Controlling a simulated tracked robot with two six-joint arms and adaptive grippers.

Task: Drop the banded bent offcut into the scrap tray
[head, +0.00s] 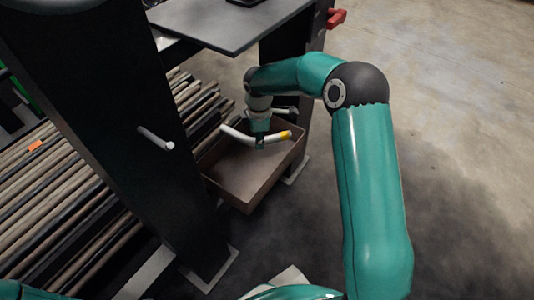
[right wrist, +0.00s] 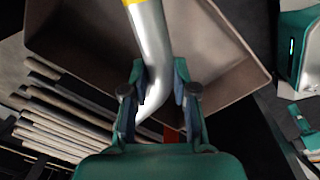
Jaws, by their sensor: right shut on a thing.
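The bent offcut (head: 236,132) is a pale grey bent tube with a yellow band near its right end. My right gripper (head: 260,142) is shut on it near the middle and holds it above the scrap tray. The scrap tray (head: 240,195) is an open brown box beside the dark post, and its visible floor is bare. In the right wrist view the offcut (right wrist: 150,45) runs between the fingers of my right gripper (right wrist: 158,95), with the tray (right wrist: 215,50) behind it. My left gripper is not in view.
A dark post (head: 130,130) with a short pale peg (head: 155,139) stands left of the tray. A rack of long bars (head: 60,190) lies further left. A grey tabletop (head: 230,22) overhangs behind. The floor at right is clear.

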